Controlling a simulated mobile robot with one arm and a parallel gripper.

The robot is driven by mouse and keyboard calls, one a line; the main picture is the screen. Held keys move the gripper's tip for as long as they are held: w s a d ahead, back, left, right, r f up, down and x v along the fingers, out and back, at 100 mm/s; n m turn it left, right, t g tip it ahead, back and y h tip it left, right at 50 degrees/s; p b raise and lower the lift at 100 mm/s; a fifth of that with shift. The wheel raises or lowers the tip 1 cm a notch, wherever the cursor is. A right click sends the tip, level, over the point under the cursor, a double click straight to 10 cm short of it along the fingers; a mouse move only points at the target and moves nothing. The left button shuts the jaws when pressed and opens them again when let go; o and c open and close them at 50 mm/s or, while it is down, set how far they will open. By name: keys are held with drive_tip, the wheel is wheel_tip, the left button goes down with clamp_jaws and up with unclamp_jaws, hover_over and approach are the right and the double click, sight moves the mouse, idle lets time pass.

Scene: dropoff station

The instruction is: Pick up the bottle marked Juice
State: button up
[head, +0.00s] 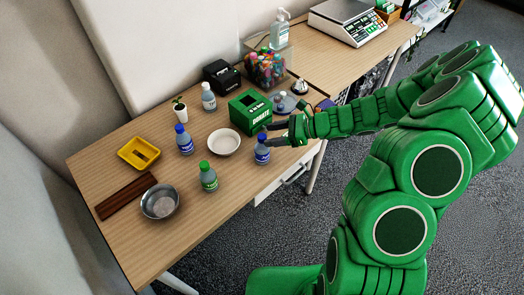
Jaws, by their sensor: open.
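Several small bottles stand upright on the wooden table (235,190). One blue-capped bottle (262,151) is near the right edge, another blue-capped bottle (185,141) stands further left, a green-capped bottle (208,178) is nearer the front, and a white-capped bottle (208,98) is further back. Their labels are too small to read, so I cannot tell which is marked Juice. My gripper (270,134) is open and empty, its dark fingers pointing left. Its fingertips are close beside the right blue-capped bottle; I cannot tell whether they touch it.
A green donation box (250,110) stands just behind my gripper. A white bowl (224,142) lies between the bottles. A metal bowl (160,201), brown board (126,195) and yellow tray (138,153) are at left. A plant (180,108) and marker tub (266,68) stand behind.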

sight(262, 149)
drive_tip(key=shift+s+x, duration=0.1)
drive_tip(key=shift+x, duration=1.4)
drive_tip(key=shift+s+x, duration=0.15)
drive_tip(key=shift+x, duration=1.4)
drive_tip(key=shift+f, duration=0.15)
clamp_jaws()
